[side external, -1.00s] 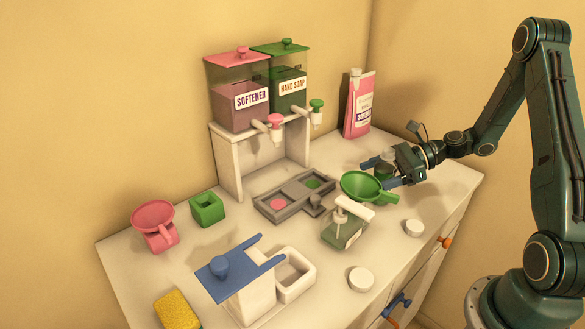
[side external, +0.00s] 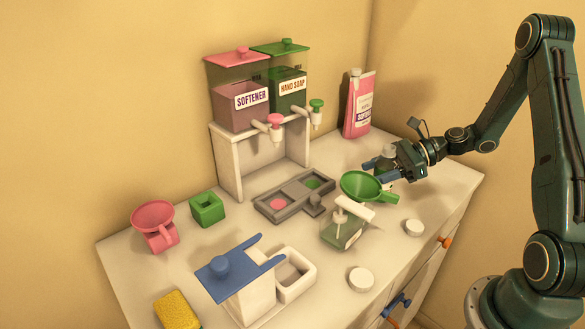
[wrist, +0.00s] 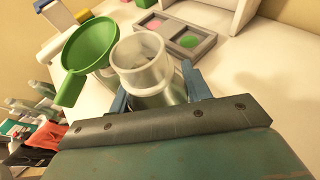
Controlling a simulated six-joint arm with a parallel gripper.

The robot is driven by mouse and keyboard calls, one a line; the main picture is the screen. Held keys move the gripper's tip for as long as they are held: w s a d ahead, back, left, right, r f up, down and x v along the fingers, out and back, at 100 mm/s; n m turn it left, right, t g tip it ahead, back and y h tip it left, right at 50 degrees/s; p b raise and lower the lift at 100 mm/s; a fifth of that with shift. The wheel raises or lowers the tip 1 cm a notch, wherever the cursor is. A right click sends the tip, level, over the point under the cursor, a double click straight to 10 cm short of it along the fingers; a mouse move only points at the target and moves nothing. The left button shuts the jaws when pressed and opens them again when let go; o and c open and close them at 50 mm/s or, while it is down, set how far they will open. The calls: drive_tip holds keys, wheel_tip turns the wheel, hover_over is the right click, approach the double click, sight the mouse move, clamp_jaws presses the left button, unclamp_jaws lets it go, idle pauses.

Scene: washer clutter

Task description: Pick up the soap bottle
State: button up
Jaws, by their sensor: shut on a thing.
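My gripper (side external: 384,169) is at the back right of the counter in the side view. Its blue fingers stand on either side of a small greenish soap bottle (side external: 387,153) with a pale neck, and are shut on it. In the wrist view my gripper (wrist: 156,87) has the bottle's clear, round, open neck (wrist: 142,64) upright between the fingers. The lower body is mostly hidden by the gripper and the funnel. Whether its base touches the counter cannot be told.
A green funnel (side external: 362,185) stands close in front of the bottle. A pump bottle (side external: 343,232), white lids (side external: 361,279) and a grey tray (side external: 284,203) are nearby. A pink bottle (side external: 359,106) stands behind. A two-tank dispenser (side external: 224,165) stands at the back.

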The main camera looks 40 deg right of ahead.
wheel_tip(320, 180, up, 19)
idle(0.6)
idle(0.8)
drive_tip(key=s+a+f, duration=0.2)
drive_tip(key=a+f, duration=0.1)
drive_tip(key=f, duration=0.3)
drive_tip(key=shift+a, duration=0.2)
drive_tip(key=shift+a+f+h, duration=0.1)
drive_tip(key=shift+f+h, duration=0.25)
drive_tip(key=shift+h, duration=0.05)
drive_tip(key=shift+d+f+n+g+h, duration=0.1)
drive_tip(key=shift+f+n+g+h, duration=0.4)
drive_tip(key=shift+h, duration=1.45)
drive_tip(key=shift+d+f+n+g+h, duration=0.1)
drive_tip(key=shift+f+n+g+h, duration=0.25)
drive_tip(key=shift+n+h, duration=1.1)
drive_tip(key=shift+d+f+n+g+h, duration=0.2)
drive_tip(key=shift+f+h, duration=0.4)
drive_tip(key=shift+h, duration=1.9)
